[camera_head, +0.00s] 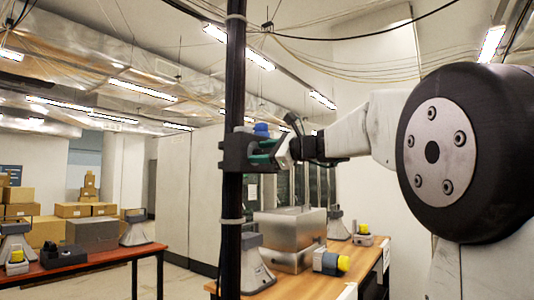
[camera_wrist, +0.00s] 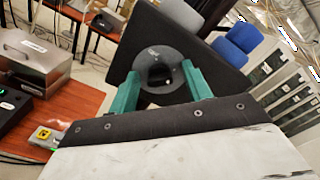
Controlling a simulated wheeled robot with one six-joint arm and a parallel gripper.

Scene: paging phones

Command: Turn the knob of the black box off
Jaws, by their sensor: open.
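My gripper (camera_head: 270,152) is raised in the head view, beside a black pole that partly hides it. In the wrist view its two green fingers (camera_wrist: 160,71) stand apart, with a round glossy grey disc between them; I cannot tell what the disc belongs to. A black box (camera_wrist: 12,111) with a small green light lies on a reddish table at the left edge of the wrist view, clear of the gripper. The head view shows a black box (camera_head: 62,257) on the left table. Its knob cannot be made out in either view.
The wrist view shows a silver box (camera_wrist: 35,58) and a yellow device (camera_wrist: 44,137). Cardboard boxes (camera_head: 75,210) stand behind the left table.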

